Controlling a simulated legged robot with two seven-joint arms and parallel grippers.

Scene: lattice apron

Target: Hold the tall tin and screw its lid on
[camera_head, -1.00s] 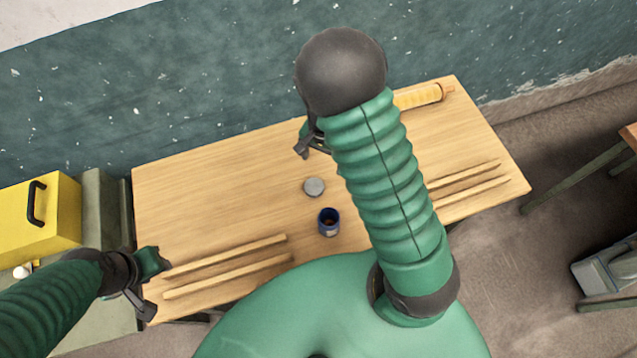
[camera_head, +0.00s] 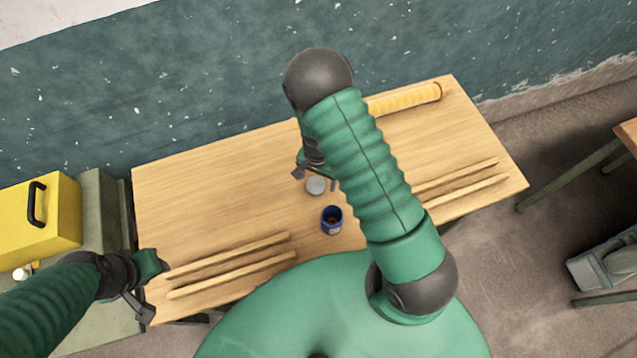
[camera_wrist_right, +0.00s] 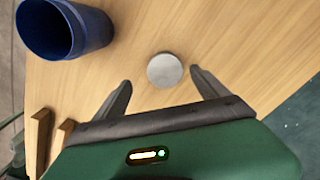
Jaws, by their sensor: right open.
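In the right wrist view the tin (camera_wrist_right: 92,28) is at the top left. The round grey lid (camera_head: 316,187) lies flat on the wood behind the tin, apart from it. My right gripper (camera_head: 316,178) is open and empty above the lid. In the right wrist view the lid (camera_wrist_right: 165,70) shows between the spread fingertips, without visible contact. My left gripper (camera_head: 150,287) is by the table's left front corner, far from the tin; its finger gap is unclear.
Pairs of wooden strips lie on the table (camera_head: 225,185) at the front left (camera_head: 230,275) and right (camera_head: 460,185). A yellow-orange cylinder (camera_head: 405,99) lies at the back right. A yellow box (camera_head: 40,220) stands left of the table. The left middle is clear.

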